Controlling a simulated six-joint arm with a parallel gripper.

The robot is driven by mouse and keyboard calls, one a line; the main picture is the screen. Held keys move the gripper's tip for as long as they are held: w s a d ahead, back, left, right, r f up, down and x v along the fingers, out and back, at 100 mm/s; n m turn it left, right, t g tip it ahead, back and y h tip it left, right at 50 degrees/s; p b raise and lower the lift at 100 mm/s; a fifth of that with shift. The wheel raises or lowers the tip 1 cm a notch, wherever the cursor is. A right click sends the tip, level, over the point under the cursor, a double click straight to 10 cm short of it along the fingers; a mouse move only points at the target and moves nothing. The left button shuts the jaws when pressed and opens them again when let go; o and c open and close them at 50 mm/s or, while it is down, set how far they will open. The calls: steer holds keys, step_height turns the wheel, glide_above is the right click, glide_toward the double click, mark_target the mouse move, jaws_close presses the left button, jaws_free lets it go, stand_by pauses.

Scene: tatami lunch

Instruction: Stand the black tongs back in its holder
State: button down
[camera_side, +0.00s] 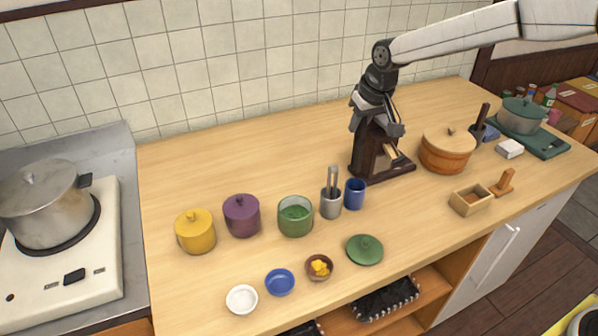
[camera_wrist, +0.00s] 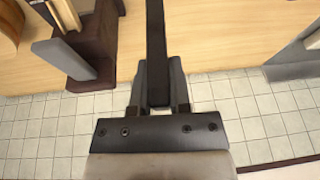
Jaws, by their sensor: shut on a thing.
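My gripper (camera_wrist: 155,100) is shut on the black tongs (camera_wrist: 155,45), which show in the wrist view as a long dark bar running up out of the frame from between the fingers. In the side view my gripper (camera_side: 376,125) is over the back right of the counter, at a dark brown wooden stand (camera_side: 361,158). The tongs are hard to pick out there against the dark stand and gripper. A grey cup (camera_side: 330,206) holding upright utensils and a blue cup (camera_side: 355,195) stand left of the stand. I cannot tell which thing is the tongs' holder.
A lidded wooden tub (camera_side: 446,155) stands close right of the stand. A dark cup (camera_side: 477,133) with a dark handle is behind it. Yellow (camera_side: 195,232), purple (camera_side: 241,216) and green (camera_side: 296,218) pots stand left. The counter's back left is clear.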

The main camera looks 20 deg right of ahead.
steer(key=shift+w+d+r, duration=0.2)
steer(key=shift+w+d, duration=0.1)
steer(key=shift+d, duration=0.35)
steer(key=shift+f, duration=5.9)
jaws_free()
steer(key=shift+r, duration=0.15)
